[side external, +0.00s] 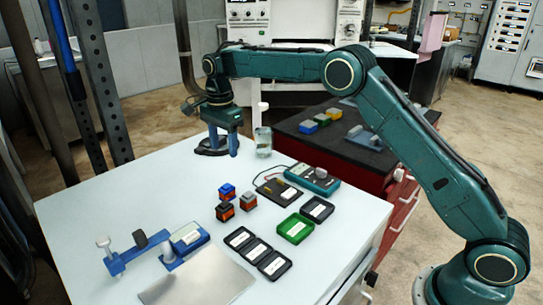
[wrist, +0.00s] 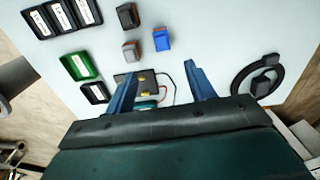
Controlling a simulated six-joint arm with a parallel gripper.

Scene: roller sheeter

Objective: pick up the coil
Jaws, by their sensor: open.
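The coil (side external: 203,151) looks like a black ring lying flat at the far left edge of the white table. In the wrist view the coil (wrist: 263,86) is a dark ring with a small block in it, right of my fingers. My gripper (side external: 222,150) points down near the coil, overlapping it in the side view. Its blue fingers show apart and empty in the wrist view (wrist: 160,70). Nothing is held. The exact height above the table is hard to tell.
Small blocks (side external: 226,211) stand mid-table. A glass jar (side external: 263,150) stands right of the gripper. A teal meter (side external: 313,180), black trays (side external: 240,238), a green tray (side external: 295,229) and a blue fixture (side external: 183,241) are also on the table.

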